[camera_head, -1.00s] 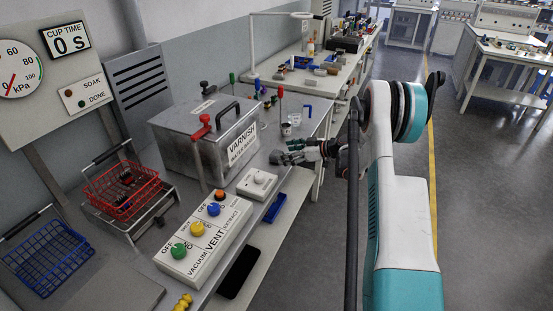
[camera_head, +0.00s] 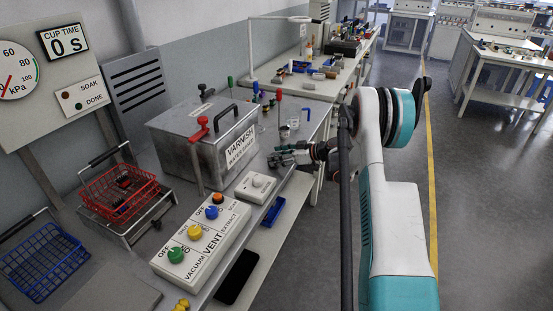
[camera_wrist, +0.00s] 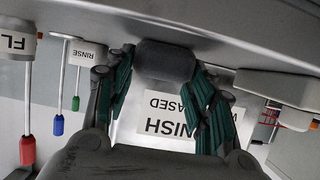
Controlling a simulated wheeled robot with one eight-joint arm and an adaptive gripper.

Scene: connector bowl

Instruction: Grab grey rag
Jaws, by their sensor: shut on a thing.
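My gripper (camera_head: 282,157) is low at the bench's right edge, in front of the steel varnish tank (camera_head: 205,140). In the wrist view my gripper (camera_wrist: 165,72) has its two green-and-black fingers around a dark grey, rounded piece, which I take to be the grey rag (camera_wrist: 165,58). The fingers are shut on it. The rag lies close to the grey bench surface; whether it still touches is unclear. In the head view the rag is too small and dark to tell from the fingertips.
A white switch box (camera_head: 256,186) and the vacuum/vent control panel (camera_head: 203,238) stand nearer on the bench. A red basket (camera_head: 118,192) and a blue basket (camera_head: 42,262) are at left. Upright red and green-handled rods stand behind the gripper.

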